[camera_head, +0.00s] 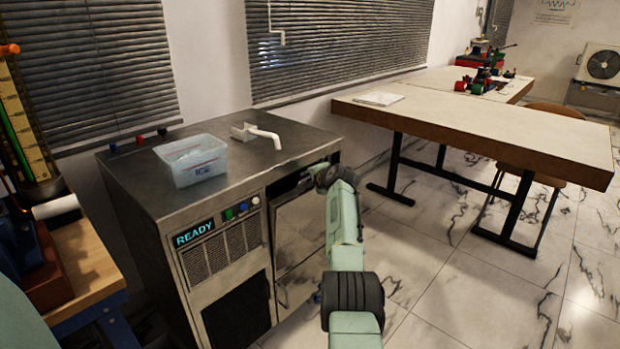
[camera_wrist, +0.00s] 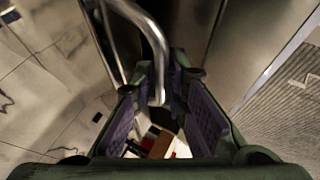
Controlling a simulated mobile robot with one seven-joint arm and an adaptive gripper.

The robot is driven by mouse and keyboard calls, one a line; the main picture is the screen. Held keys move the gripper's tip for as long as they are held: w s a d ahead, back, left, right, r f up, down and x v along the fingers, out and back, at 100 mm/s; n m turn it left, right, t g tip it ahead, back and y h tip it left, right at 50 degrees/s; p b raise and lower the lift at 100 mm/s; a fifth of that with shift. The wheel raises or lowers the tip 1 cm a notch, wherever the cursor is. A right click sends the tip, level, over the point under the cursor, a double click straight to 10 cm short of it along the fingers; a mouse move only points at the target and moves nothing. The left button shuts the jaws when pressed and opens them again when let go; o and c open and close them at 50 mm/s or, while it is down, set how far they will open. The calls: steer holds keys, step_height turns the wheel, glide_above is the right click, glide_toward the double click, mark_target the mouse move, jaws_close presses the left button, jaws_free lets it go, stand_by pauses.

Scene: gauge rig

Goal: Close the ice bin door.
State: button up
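The ice machine (camera_head: 190,245) has a steel body and a lit READY display. Its steel ice bin door (camera_head: 298,228) is on the right of the front, partly hidden behind my arm. A dark gap shows along the door's top, so it looks at least partly open; how far is unclear. My gripper (camera_head: 325,175) is at the door's upper right, under the counter edge. In the wrist view, my gripper (camera_wrist: 160,88) has its purple-padded fingers apart. A curved metal handle (camera_wrist: 152,40) reaches between them; contact with the pads cannot be told.
A clear ice tub (camera_head: 190,160) and a white scoop (camera_head: 256,134) sit on the machine's top. A wooden table (camera_head: 480,120) stands to the right, with a chair (camera_head: 550,180) behind it. A workbench (camera_head: 85,270) is at the left. Marble floor (camera_head: 450,270) is open at the front right.

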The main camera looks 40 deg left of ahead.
steer(key=shift+r, duration=0.1)
stand_by(0.3)
steer(key=v, duration=1.2)
